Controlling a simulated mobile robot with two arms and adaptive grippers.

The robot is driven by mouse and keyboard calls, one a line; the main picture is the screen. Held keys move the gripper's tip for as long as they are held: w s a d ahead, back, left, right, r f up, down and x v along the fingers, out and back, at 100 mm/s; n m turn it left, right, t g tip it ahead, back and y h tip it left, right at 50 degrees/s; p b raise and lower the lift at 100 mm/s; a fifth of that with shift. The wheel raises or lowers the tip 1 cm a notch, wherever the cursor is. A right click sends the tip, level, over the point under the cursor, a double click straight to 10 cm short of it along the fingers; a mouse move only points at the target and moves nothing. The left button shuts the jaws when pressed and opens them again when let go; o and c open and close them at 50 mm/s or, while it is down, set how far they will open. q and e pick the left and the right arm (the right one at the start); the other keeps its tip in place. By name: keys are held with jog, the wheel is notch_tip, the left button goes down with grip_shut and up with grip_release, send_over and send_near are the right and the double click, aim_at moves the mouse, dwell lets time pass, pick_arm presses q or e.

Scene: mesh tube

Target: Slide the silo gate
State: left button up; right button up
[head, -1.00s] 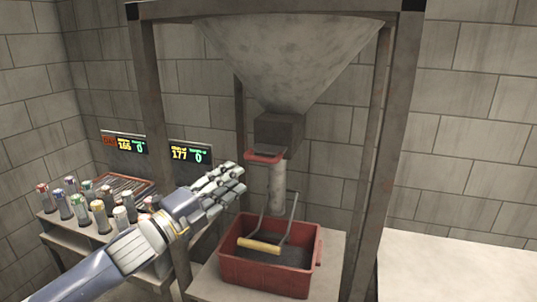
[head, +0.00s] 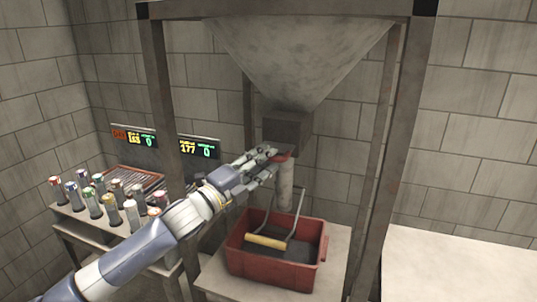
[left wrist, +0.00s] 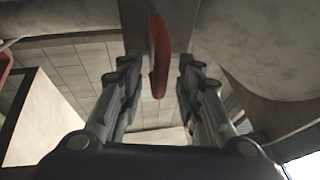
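The silo (head: 300,60) is a grey metal funnel in a brown frame, with a dark square outlet block (head: 287,131) at its bottom. The red gate handle (head: 281,158) sticks out under the block. In the left wrist view the red handle (left wrist: 159,55) lies between my open fingers, with a gap on both sides. My left gripper (head: 266,160) is at the handle in the head view and hides most of it. A pale tube (head: 286,188) hangs below the outlet. My right gripper is not in view.
A red bin (head: 262,264) with dark material and a wire handle with a yellow grip (head: 265,242) stands below the tube. Several coloured-cap canisters (head: 92,203) stand on the left bench. Two displays hang on the wall. A pale tabletop (head: 460,265) at right is clear.

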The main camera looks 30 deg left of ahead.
pick_arm(q)
jog(key=shift+x, duration=0.95)
grip_shut()
